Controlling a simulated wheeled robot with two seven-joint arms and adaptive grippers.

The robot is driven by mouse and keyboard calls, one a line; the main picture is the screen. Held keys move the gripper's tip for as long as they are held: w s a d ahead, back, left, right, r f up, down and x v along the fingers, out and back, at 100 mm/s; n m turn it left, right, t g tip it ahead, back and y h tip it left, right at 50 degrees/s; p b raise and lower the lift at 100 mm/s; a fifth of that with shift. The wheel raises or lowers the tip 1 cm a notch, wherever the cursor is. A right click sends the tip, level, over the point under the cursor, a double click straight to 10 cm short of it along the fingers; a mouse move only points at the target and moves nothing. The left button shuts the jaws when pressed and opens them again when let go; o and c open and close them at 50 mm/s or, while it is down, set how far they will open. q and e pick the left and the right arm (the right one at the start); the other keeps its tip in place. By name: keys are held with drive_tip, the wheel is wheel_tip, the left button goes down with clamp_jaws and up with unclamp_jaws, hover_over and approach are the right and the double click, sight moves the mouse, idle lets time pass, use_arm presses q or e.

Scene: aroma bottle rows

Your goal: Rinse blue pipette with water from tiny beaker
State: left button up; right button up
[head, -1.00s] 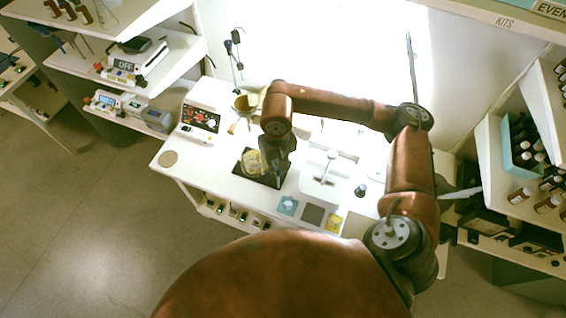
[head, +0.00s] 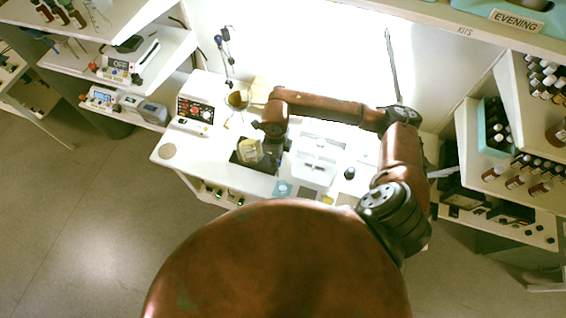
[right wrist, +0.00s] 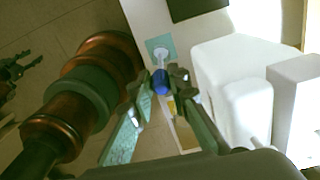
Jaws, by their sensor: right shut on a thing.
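My right gripper (right wrist: 160,88) is shut on the blue pipette (right wrist: 161,82) in the right wrist view. Its blue bulb sits between the fingertips, and a pale stem seems to reach toward a teal square (right wrist: 151,42). A small whitish round shape shows on that square; I cannot tell whether it is the tiny beaker. My left gripper (right wrist: 18,70) seems to show at the left edge of the right wrist view, fingers spread and empty, over the floor.
A white rack-like block (head: 314,165) stands right of the right gripper. A pale yellowish container (head: 248,150) is on the black pad (head: 236,160). A red-and-black panelled device (head: 197,109) and a stand (head: 226,58) are behind. A shelf of bottles is at right.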

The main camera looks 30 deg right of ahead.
drive_tip(key=m, duration=0.2)
drive_tip(key=shift+s+d+m+p, duration=0.1)
drive_tip(key=shift+s+m+p, duration=0.05)
drive_tip(key=shift+m+p, duration=0.25)
use_arm(q)
drive_tip(key=r+p, duration=0.1)
drive_tip(key=s+r+p, duration=0.1)
drive_tip(key=r+p, duration=0.1)
drive_tip(key=r, duration=0.1)
drive_tip(key=shift+s+d+r, duration=0.1)
drive_tip(key=shift+s+d, duration=0.05)
drive_tip(key=shift+s, duration=0.1)
use_arm(e)
drive_tip(key=m, duration=0.4)
drive_tip(key=s+f+m, duration=0.1)
drive_tip(key=m, duration=0.2)
drive_tip(key=d+f+m, duration=0.1)
drive_tip(key=m, duration=0.3)
drive_tip(key=shift+s+m, duration=0.3)
drive_tip(key=shift+s, duration=0.05)
use_arm(q)
wheel_tip(320, 180, down, 8)
drive_tip(key=s+b, duration=0.1)
drive_tip(key=b, duration=0.7)
use_arm(e)
wheel_tip(320, 180, down, 10)
drive_tip(key=shift+f, duration=0.2)
drive_tip(key=shift+o, duration=0.4)
